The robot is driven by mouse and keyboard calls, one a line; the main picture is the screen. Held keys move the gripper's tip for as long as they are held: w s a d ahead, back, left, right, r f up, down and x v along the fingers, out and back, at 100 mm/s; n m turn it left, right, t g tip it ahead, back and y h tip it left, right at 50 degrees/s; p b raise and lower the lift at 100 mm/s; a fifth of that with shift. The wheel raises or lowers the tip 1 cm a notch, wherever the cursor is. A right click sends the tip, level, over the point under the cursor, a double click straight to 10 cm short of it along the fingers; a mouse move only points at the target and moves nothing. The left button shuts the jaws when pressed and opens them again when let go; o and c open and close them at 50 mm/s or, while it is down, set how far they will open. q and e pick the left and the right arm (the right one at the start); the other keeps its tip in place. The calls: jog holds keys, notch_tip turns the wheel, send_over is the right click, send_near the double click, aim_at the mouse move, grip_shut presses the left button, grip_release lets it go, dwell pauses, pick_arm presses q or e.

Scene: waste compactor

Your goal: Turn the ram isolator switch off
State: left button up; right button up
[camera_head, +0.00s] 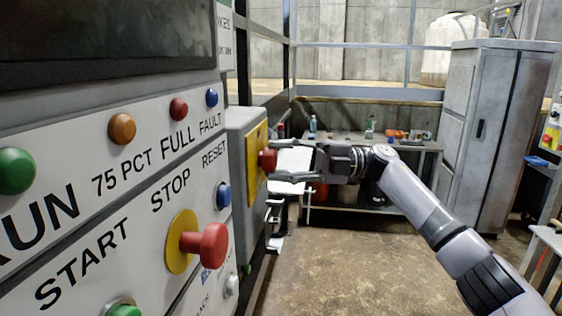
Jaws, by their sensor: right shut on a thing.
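The ram isolator switch shows as a red knob (267,161) on a yellow plate (254,164), on the side of a grey box (240,140) just beyond the main control panel. My right gripper (277,161) comes from the right, with one finger above and one below the knob, and is shut on it. The knob's exact turn position is too small and too much seen from the side to tell. My left gripper is not in view.
The near panel (120,190) carries a red stop button (205,244) sticking out on a yellow disc, plus several lamps and buttons. A workbench (360,143) with small items stands behind my right arm. A grey cabinet (485,130) is at the right. The floor (345,265) in the middle is clear.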

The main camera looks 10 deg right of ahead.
jog(key=o, duration=1.2)
jog(key=shift+c, duration=0.2)
jog(key=d+f, duration=0.1)
jog(key=d, duration=1.1)
jog(key=shift+f, duration=0.2)
